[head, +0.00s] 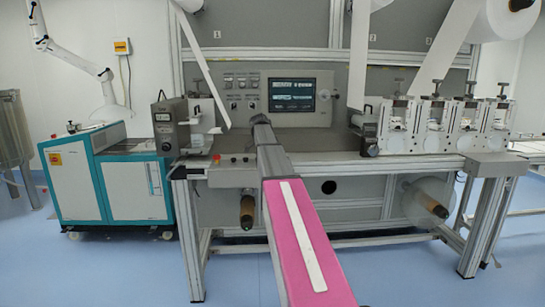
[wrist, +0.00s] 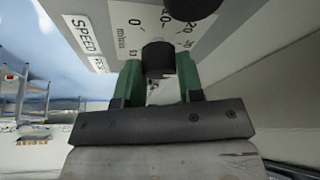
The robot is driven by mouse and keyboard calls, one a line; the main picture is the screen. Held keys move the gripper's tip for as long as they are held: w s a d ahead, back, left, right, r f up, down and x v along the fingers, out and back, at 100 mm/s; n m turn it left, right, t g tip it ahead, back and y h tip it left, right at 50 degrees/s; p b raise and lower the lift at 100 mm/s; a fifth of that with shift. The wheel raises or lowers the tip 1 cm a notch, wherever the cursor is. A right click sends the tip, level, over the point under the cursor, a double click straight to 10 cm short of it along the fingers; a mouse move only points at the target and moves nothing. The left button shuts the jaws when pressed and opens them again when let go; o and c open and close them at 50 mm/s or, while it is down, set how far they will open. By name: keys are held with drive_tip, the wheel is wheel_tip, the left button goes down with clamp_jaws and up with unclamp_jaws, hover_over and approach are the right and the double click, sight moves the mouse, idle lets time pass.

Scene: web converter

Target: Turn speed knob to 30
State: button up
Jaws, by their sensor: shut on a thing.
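In the wrist view, a black knob (wrist: 158,56) sits on a pale panel face beside a white label reading SPEED (wrist: 86,38). Printed dial numbers (wrist: 176,27) lie around it, among them a 0 and what look like 20 and 30. My gripper (wrist: 157,74) has its two green fingers on either side of this knob and is shut on it. The knob's pointer mark is hidden or too small to read. In the head view my arm reaches to the machine's front, and the gripper and knob are hidden behind it.
A second black knob (wrist: 190,7) sticks out close above the fingers in the wrist view. In the head view, a control panel with a screen (head: 292,95) is behind my arm. A grey unit (head: 170,125) stands left of it, and several roller stations (head: 440,125) stand right.

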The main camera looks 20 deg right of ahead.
drive_tip(key=o, duration=0.9)
drive_tip(key=shift+r, duration=0.1)
drive_tip(key=v, duration=1)
drive_tip(key=shift+r, duration=0.3)
drive_tip(key=shift+s+a, duration=0.15)
drive_tip(key=shift+s, duration=0.05)
